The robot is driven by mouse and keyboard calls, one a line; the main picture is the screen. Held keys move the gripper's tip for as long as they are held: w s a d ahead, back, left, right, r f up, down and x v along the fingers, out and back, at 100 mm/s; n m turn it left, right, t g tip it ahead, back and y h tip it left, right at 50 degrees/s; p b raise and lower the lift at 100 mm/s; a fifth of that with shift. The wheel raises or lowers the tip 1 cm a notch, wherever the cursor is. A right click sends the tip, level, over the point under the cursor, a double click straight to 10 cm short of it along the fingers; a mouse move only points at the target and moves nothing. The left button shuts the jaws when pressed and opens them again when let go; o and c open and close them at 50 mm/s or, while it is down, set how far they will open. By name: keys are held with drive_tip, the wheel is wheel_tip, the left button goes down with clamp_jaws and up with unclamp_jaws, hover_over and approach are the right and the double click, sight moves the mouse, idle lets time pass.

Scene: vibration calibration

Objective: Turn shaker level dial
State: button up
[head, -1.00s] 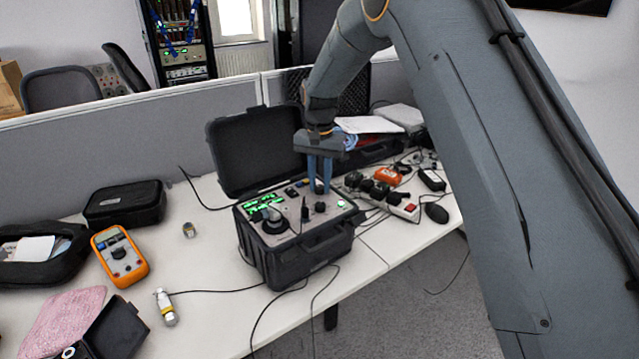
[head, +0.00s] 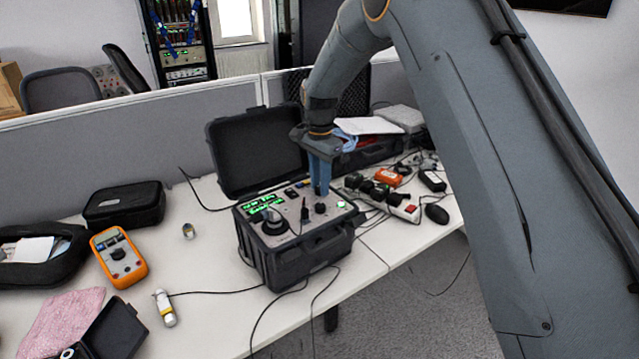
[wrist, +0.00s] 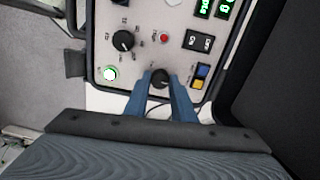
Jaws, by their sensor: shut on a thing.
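The calibrator (head: 297,235) is an open black case on the desk with a grey control panel. My gripper (head: 320,192) points down at the panel's back right part. In the wrist view, my gripper (wrist: 160,76) has its two blue fingers shut on a small black dial (wrist: 161,80), one finger on each side. The fingers hide part of the dial, and its label cannot be read. A second black knob (wrist: 123,40) stands clear of the fingers, near a lit green button (wrist: 109,73) and a red button (wrist: 164,38).
The case's raised lid (head: 255,150) stands behind the panel at left. Green displays (head: 262,204) glow beside a round black mount. A power strip (head: 385,200) and cables lie to the right.

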idle(0.3)
drive_tip(key=o, duration=1.1)
drive_tip(key=shift+c, duration=0.2)
drive_tip(key=shift+r, duration=0.15)
wheel_tip(320, 180, up, 8)
drive_tip(key=shift+f+b, duration=0.2)
drive_tip(key=shift+b, duration=0.85)
drive_tip(key=shift+s, duration=0.1)
drive_tip(key=s+d+f+n, duration=0.2)
drive_tip(key=s+d, duration=0.4)
drive_tip(key=s, duration=0.5)
drive_tip(key=s+d+f+n, duration=0.2)
drive_tip(key=s+d+n, duration=0.2)
drive_tip(key=s+d, duration=0.3)
drive_tip(key=s+d+f+n, duration=0.3)
drive_tip(key=s+d, duration=0.4)
drive_tip(key=s, duration=0.7)
drive_tip(key=shift+s+n+t, duration=0.4)
